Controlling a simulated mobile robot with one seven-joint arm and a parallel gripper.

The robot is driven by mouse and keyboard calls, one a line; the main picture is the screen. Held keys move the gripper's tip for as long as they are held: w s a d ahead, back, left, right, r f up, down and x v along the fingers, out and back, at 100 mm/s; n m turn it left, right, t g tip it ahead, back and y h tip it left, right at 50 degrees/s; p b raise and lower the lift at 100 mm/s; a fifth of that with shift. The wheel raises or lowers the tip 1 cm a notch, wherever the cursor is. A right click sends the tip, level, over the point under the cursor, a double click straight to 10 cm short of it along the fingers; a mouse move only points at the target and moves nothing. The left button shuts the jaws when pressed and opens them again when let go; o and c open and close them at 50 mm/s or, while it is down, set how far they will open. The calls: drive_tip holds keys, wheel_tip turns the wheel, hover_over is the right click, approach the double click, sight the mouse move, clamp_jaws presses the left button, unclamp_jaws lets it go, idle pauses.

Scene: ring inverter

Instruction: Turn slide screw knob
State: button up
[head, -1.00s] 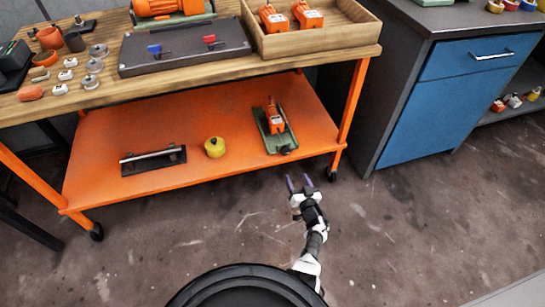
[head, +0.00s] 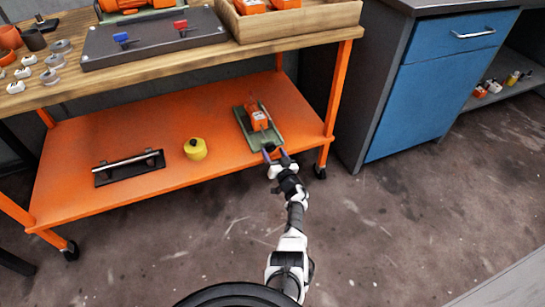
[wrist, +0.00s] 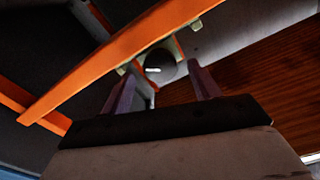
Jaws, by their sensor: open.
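A green slide unit (head: 243,122) with an orange block (head: 258,118) on it lies on the orange lower shelf, near its front right edge. A dark round knob (wrist: 158,66) shows in the wrist view, between and beyond my fingertips. In the head view the knob end of the slide is largely hidden by my gripper (head: 275,157). My gripper is open, its two purple fingers (wrist: 165,88) apart on either side of the knob in the picture. I cannot tell whether they touch it.
The orange shelf (head: 225,160) also holds a yellow pot-like object (head: 195,149) and a dark plate with a metal bar (head: 128,167). An orange table leg (head: 337,95) stands right of the slide. The wooden worktop (head: 200,55) is above. A blue cabinet (head: 425,100) stands at the right.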

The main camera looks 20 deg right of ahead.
drive_tip(key=shift+w+b, duration=0.45)
drive_tip(key=shift+w, duration=0.45)
drive_tip(key=shift+c, duration=0.4)
drive_tip(key=c, duration=0.9)
drive_tip(key=shift+n, duration=0.3)
drive_tip(key=n+b, duration=0.1)
drive_tip(key=n, duration=0.3)
drive_tip(key=shift+a+f+n, duration=0.1)
drive_tip(key=shift+n, duration=0.2)
drive_tip(key=n+b, duration=0.1)
drive_tip(key=n, duration=0.4)
drive_tip(key=shift+n, duration=0.3)
